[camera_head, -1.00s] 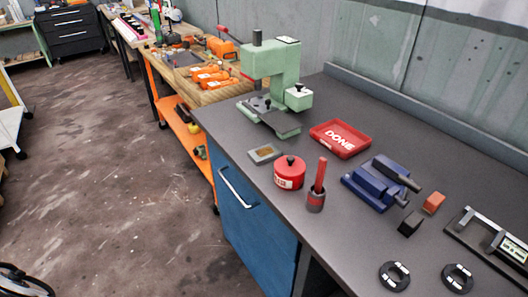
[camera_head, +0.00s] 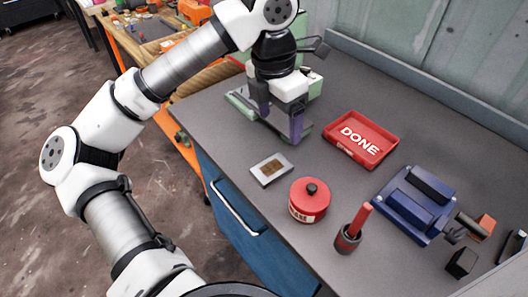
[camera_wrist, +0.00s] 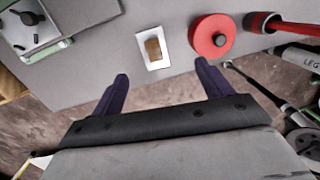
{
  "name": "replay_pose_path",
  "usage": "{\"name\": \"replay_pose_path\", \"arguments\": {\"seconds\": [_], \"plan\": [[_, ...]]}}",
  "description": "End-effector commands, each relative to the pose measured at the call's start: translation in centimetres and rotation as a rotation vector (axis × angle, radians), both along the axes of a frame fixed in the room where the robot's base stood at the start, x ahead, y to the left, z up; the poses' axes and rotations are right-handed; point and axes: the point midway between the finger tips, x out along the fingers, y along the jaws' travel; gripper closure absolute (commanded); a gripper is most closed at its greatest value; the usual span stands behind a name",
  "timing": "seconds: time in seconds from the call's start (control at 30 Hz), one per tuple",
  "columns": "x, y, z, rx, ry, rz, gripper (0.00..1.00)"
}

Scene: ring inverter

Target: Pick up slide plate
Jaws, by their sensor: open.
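A small pale rectangular plate with a brown patch (camera_head: 271,169) lies flat on the grey bench near its front edge; I take it for the slide plate. It also shows in the wrist view (camera_wrist: 153,48), unobstructed, just beyond the gap between my fingertips. My gripper (camera_head: 279,127) is open and empty, with two dark purple fingers.
A red lidded pot (camera_head: 309,200) stands close right of the plate, with a red-handled brush in a cup (camera_head: 348,238) beyond. A red DONE tray (camera_head: 361,139) and a blue vise (camera_head: 414,204) are farther right. The green press (camera_head: 313,84) is partly hidden behind my gripper.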

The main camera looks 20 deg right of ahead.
Motion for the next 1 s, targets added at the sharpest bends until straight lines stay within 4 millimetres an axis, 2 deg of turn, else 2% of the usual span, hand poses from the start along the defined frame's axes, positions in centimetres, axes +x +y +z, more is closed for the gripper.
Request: {"name": "replay_pose_path", "arguments": {"seconds": [0.17,0.6,0.87,1.0], "plan": [[1.0,1.1,-1.4,0.100,-0.028,0.033,0.22],[0.8,1.1,-8.4,0.094,-0.025,0.030,0.22],[0.7,0.9,-9.9,0.093,-0.025,0.030,0.22],[0.5,0.7,-11.5,0.092,-0.023,0.029,0.22]]}}
